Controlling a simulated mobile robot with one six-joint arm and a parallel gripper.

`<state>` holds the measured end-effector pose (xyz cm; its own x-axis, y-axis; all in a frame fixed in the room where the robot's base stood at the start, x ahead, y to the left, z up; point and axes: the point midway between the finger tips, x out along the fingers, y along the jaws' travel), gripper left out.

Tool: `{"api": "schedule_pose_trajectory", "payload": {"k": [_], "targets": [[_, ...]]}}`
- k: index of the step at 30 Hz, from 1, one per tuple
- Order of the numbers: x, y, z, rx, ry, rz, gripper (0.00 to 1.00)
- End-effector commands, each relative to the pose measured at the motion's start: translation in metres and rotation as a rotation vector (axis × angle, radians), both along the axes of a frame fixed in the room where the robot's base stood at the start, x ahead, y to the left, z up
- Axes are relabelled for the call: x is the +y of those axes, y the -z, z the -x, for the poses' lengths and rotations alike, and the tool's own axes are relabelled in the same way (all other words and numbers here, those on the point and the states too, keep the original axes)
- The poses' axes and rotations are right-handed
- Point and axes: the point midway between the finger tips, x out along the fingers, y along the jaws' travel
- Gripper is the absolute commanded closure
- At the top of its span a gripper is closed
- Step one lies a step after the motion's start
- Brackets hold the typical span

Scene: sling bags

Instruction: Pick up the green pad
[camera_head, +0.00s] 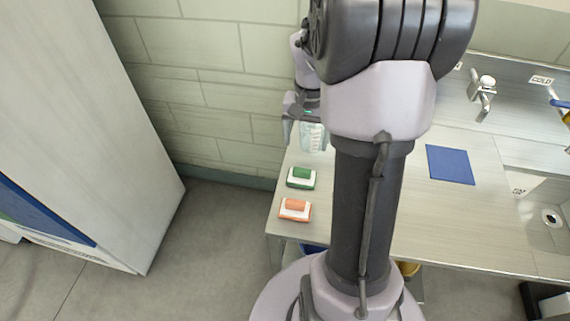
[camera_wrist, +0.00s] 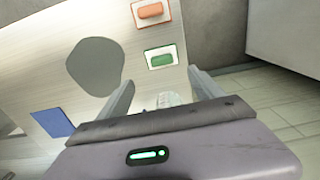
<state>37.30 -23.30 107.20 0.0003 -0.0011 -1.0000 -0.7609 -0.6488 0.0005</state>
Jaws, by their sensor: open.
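The green pad (camera_head: 301,173) lies on a small white base near the left edge of the metal counter. It also shows in the wrist view (camera_wrist: 160,56), beyond the fingertips and toward the upper middle. An orange pad (camera_head: 295,204) on a similar white base lies nearer in the head view, and above the green one in the wrist view (camera_wrist: 150,10). My gripper (camera_wrist: 161,82) is open, with its two fingers spread and the green pad apart from them. In the head view my gripper (camera_head: 309,122) is over the counter's back left, partly hidden by my arm.
A clear bottle-like object (camera_head: 313,138) stands at the counter's back left, close to my gripper. A blue mat (camera_head: 450,165) lies on the counter (camera_head: 430,225) to the right. A tap (camera_head: 483,90) is behind. A tall pale cabinet (camera_head: 85,110) stands left across the floor.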

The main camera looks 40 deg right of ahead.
Motion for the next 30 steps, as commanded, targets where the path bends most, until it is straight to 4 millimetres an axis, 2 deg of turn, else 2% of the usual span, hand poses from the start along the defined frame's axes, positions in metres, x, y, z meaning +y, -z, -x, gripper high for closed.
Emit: {"api": "schedule_pose_trajectory", "payload": {"k": [1, 6, 9, 14, 21, 27, 30], "targets": [[0.001, 0.024, 0.001, 0.004, 0.000, -0.003, 0.24], [0.001, 0.071, 0.000, 0.003, 0.000, -0.004, 0.24], [0.001, 0.086, 0.000, 0.001, -0.001, -0.002, 0.24], [0.001, 0.099, -0.002, 0.001, -0.001, -0.001, 0.24], [0.000, 0.143, -0.008, 0.001, -0.001, -0.002, 0.24], [-0.001, 0.142, -0.008, -0.001, 0.000, -0.001, 0.24], [-0.001, 0.141, -0.008, -0.001, 0.000, -0.001, 0.43]]}}
